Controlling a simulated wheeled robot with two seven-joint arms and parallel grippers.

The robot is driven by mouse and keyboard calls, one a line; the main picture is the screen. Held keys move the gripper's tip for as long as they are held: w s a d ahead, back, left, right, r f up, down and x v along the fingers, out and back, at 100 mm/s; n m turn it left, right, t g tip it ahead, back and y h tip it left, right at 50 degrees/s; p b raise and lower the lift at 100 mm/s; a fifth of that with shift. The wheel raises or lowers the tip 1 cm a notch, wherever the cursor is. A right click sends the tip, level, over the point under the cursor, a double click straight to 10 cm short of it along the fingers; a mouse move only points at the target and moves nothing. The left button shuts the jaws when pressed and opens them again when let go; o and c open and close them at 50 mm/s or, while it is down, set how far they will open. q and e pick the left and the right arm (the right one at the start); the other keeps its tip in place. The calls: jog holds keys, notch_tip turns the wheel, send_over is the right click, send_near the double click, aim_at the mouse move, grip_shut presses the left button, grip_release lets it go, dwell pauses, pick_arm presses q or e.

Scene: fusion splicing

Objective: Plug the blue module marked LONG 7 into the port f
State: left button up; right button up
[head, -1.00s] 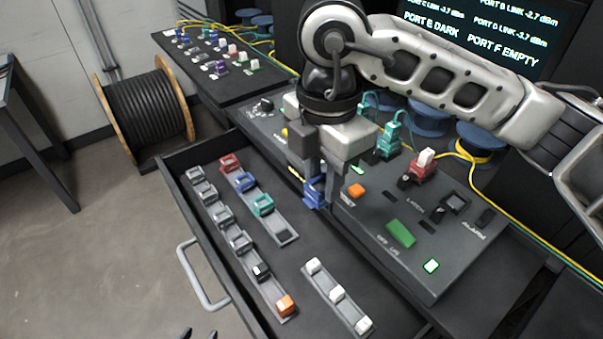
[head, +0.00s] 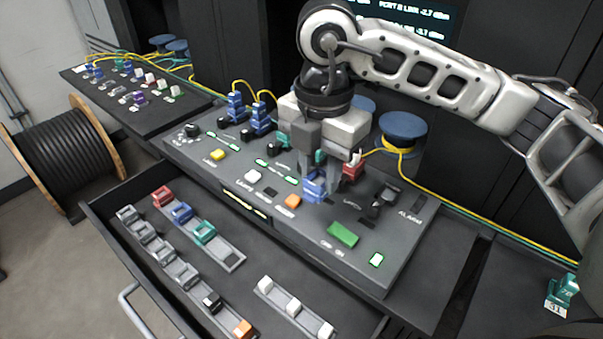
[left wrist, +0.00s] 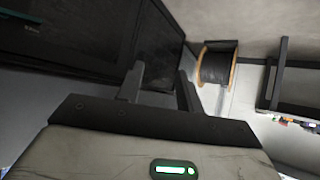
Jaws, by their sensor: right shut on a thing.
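My right gripper (head: 318,160) is shut on a blue module (head: 313,187) and holds it low over the grey port panel (head: 390,255), just behind the orange button. The module's marking is too small to read, and the fingers hide its upper part. I cannot tell whether it touches the panel or which port is below it. A red module (head: 353,168) stands just right of the gripper. My left gripper (left wrist: 160,88) shows in the left wrist view with its fingers apart and nothing between them.
An open drawer (head: 100,215) in front holds rails of coloured modules and white caps. Two blue modules (head: 247,110) with yellow cables stand at the panel's back. A green button (head: 342,235) is at the panel's front right. A green module (head: 562,290) stands far right.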

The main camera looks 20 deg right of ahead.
jog(key=d+f+b, duration=0.1)
jog(key=d, duration=0.4)
jog(key=d+f+b, duration=0.1)
jog(key=d+b, duration=0.1)
jog(key=d, duration=0.3)
jog(key=d+f+b, duration=0.2)
jog(key=d, duration=0.3)
jog(key=shift+w+d, duration=0.35)
jog(key=shift+w, duration=0.05)
jog(key=shift+f+b, duration=0.8)
jog(key=shift+f, duration=0.1)
pick_arm(q)
jog(key=f, duration=0.2)
jog(key=d, duration=0.1)
jog(key=shift+w+d+f, duration=0.1)
jog(key=shift+w+f, duration=0.15)
jog(key=shift+f, duration=0.15)
pick_arm(e)
jog(key=shift+f, duration=0.25)
pick_arm(q)
jog(key=shift+f+b, duration=0.4)
jog(key=shift+b, duration=0.05)
pick_arm(e)
jog(key=shift+f, duration=0.55)
